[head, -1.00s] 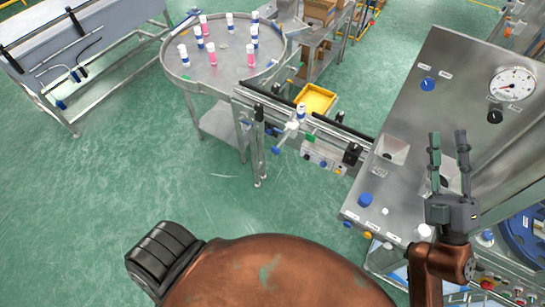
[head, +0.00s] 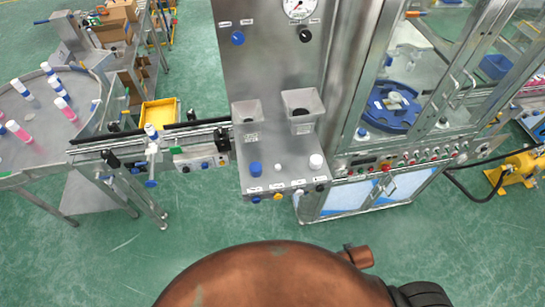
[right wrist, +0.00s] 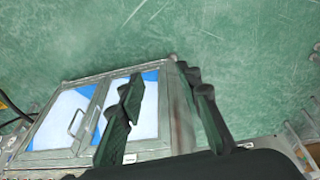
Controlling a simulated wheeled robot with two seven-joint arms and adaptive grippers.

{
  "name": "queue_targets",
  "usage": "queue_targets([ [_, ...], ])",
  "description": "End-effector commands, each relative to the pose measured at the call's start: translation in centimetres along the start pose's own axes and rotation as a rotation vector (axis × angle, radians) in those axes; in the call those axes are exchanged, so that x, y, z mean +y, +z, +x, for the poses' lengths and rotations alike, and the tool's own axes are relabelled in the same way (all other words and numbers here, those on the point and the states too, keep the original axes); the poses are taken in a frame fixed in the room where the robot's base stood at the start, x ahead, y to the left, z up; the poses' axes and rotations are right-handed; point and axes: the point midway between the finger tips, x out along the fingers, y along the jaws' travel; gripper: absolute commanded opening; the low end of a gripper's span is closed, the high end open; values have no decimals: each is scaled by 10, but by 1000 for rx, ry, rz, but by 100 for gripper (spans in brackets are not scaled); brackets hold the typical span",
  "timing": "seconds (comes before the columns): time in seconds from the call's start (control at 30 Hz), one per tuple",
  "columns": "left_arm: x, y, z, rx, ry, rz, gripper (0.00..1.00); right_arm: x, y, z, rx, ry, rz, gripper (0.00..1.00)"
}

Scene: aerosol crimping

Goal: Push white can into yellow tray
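The yellow tray (head: 160,112) sits just behind the conveyor in the head view, left of the steel machine panel. Other white-topped cans, blue or pink below, stand on the round table at the left. My right gripper (right wrist: 160,95) shows only in the right wrist view. Its two dark fingers are spread apart with nothing between them, and a cabinet and green floor lie beyond. My left gripper is in neither current view.
The steel conveyor (head: 192,128) runs from the round table (head: 35,135) to the machine panel (head: 285,178), which has knobs and two hoppers. A glass-doored cabinet (head: 368,165) stands right of it. A yellow pump (head: 522,170) is at far right. Green floor in front is clear.

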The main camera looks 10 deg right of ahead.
Motion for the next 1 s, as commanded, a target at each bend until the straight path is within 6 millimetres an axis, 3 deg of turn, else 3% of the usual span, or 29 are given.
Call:
queue_targets([
  [0.03, 1, 2, 19, -1, 0, 0, 0, -5, 20, 47, -21, -5, -5, 32],
  [0.2, 2, 7, 58, -3, 1, 0, 0, -19, 86, 170, -60, -18, -26, 32],
  [0.4, 4, 15, 101, -9, 2, 0, 0, -34, 191, 284, -112, -33, -53, 32],
  [0.5, 5, 19, 118, -13, 2, 0, 0, -38, 241, 320, -134, -39, -65, 32],
  [0.6, 6, 22, 131, -16, 3, 0, 0, -40, 282, 342, -151, -43, -74, 32],
  [0.7, 6, 24, 139, -18, 3, 0, 0, -40, 309, 354, -162, -45, -81, 32],
  [0.83, 7, 26, 143, -20, 3, 0, 0, -39, 327, 359, -169, -47, -86, 32],
  [1.0, 6, 26, 142, -20, 3, 0, 0, -39, 330, 358, -168, -47, -87, 32],
])
